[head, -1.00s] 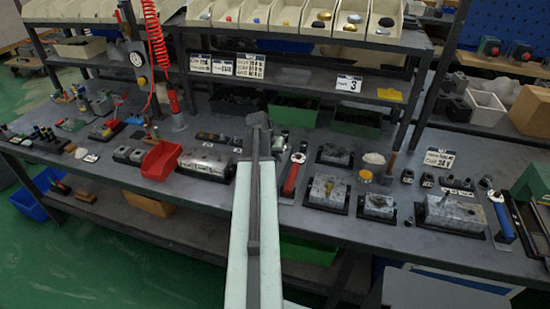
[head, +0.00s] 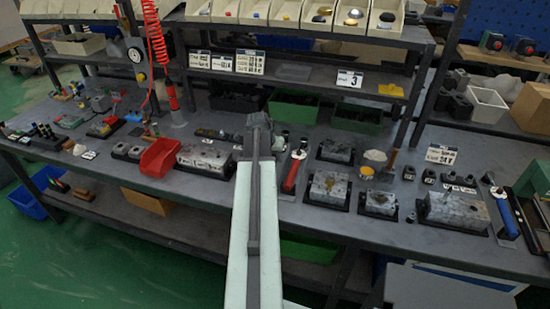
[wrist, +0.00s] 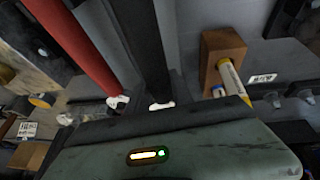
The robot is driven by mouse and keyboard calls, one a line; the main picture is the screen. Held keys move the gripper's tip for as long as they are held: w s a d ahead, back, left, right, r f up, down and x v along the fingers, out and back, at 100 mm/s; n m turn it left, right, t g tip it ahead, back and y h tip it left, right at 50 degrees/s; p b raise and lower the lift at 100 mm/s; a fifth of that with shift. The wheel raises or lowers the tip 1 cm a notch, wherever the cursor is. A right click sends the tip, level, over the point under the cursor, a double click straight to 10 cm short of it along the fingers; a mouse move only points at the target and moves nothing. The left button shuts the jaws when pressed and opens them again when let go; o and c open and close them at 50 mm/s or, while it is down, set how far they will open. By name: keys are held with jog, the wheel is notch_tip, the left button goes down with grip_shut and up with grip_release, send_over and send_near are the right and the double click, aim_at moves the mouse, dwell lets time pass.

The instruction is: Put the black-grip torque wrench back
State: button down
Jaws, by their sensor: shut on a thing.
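In the wrist view my gripper (wrist: 158,102) is shut on a long dark bar, which looks like the black-grip torque wrench (wrist: 148,42). The bar runs away to the top of that view; its far end is out of frame. In the head view my gripper (head: 258,122) is over the middle of the bench, and my own arm hides what it holds. A red-grip wrench (head: 292,174) lies just right of the arm, and a red bar, probably its grip, shows in the wrist view (wrist: 72,38). A blue-grip wrench (head: 507,219) lies at the right.
Metal valve blocks stand left (head: 204,156) and right (head: 328,186) of my arm. A red bin (head: 158,157) stands at left. In the wrist view a wooden block (wrist: 221,55) with a yellow-banded tool is close right of the bar. A shelf (head: 300,80) overhangs the bench's back.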

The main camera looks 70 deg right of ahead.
jog(key=shift+f+b, duration=0.9)
jog(key=shift+f, duration=0.1)
jog(key=c, duration=1)
grip_release()
jog(key=shift+c, duration=0.2)
jog(key=shift+a, duration=0.1)
jog(key=p+v, duration=0.7)
jog(key=v, duration=0.1)
jog(key=shift+r, duration=0.1)
jog(key=shift+w+f, duration=0.1)
jog(key=shift+f, duration=0.1)
